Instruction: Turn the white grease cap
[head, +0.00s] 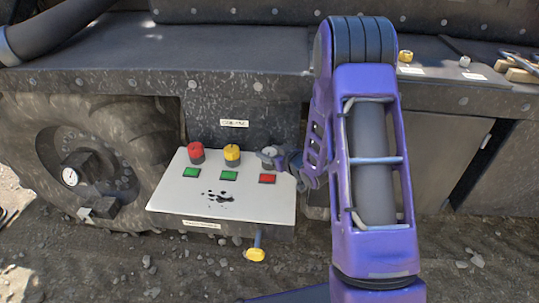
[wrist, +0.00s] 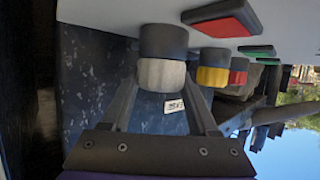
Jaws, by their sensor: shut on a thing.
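The white grease cap (wrist: 161,75) sits on a dark round base at the edge of the white panel in the wrist view. In the head view, the white cap (head: 269,151) is at the right end of a row of three caps, partly hidden by my gripper. My gripper (wrist: 160,84) has one finger on each side of the white cap and is shut on it. In the head view, my gripper (head: 284,158) reaches the cap from the right. I cannot tell how far the cap is turned.
A red cap (head: 195,153) and a yellow cap (head: 232,154) stand left of it on the white panel (head: 170,199). Green buttons (head: 191,173) and a red button (head: 267,179) lie in front. A wheel (head: 125,145) is at left. A yellow-handled lever (head: 255,254) hangs below.

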